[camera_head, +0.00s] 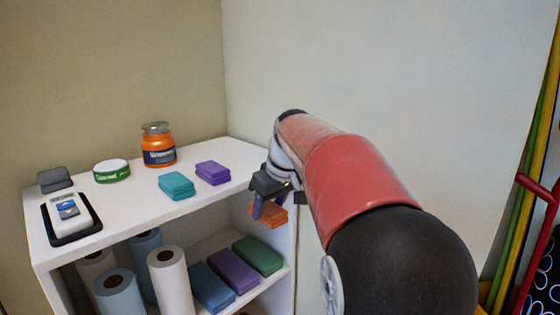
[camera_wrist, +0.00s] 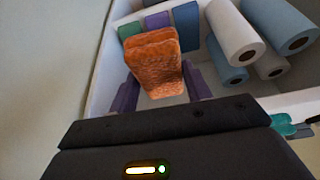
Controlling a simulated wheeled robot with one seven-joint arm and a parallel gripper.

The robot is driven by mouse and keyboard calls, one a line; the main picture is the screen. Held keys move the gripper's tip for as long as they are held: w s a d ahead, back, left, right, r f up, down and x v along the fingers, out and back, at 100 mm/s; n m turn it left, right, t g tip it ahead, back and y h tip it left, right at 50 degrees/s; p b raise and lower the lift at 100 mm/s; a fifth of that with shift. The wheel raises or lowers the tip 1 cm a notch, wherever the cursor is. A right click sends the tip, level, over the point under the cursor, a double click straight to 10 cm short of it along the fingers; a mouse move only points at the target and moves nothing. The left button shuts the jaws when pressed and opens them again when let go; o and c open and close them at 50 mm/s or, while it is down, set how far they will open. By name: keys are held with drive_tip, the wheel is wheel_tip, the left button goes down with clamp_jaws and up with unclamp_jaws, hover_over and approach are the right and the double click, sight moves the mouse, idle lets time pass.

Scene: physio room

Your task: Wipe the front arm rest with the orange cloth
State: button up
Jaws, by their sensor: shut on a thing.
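The orange cloth (camera_head: 269,214) is a folded piece held by my gripper (camera_head: 265,200) just off the front right edge of the white shelf. The cloth shows larger in the wrist view (camera_wrist: 156,62), between the two purple fingers of my gripper (camera_wrist: 160,92), which are shut on it. It hangs clear of the shelf top. A red-framed seat with dark patterned fabric is partly in view at the far right. Its red arm rest (camera_head: 538,186) is cut off by the picture edge, and I cannot tell whether it is the front one.
The white shelf (camera_head: 130,226) holds a teal folded cloth (camera_head: 177,186), a purple one (camera_head: 212,172), an orange jar (camera_head: 158,146), a green tin (camera_head: 111,171) and a black tray (camera_head: 90,232). Paper rolls (camera_head: 170,280) and more cloths fill the lower level. Yellow and green poles (camera_head: 520,215) lean at right.

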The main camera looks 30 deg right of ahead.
drive_tip(key=s+a+f+m, duration=0.1)
drive_tip(key=a+f, duration=0.2)
drive_tip(key=f, duration=0.8)
drive_tip(key=s+a+f+m, duration=0.1)
drive_tip(key=a+f, duration=0.3)
drive_tip(key=f, duration=0.7)
drive_tip(key=s+a+f+m+h, duration=0.1)
drive_tip(key=a+f, duration=0.2)
drive_tip(key=f, duration=0.8)
drive_tip(key=shift+a, duration=0.15)
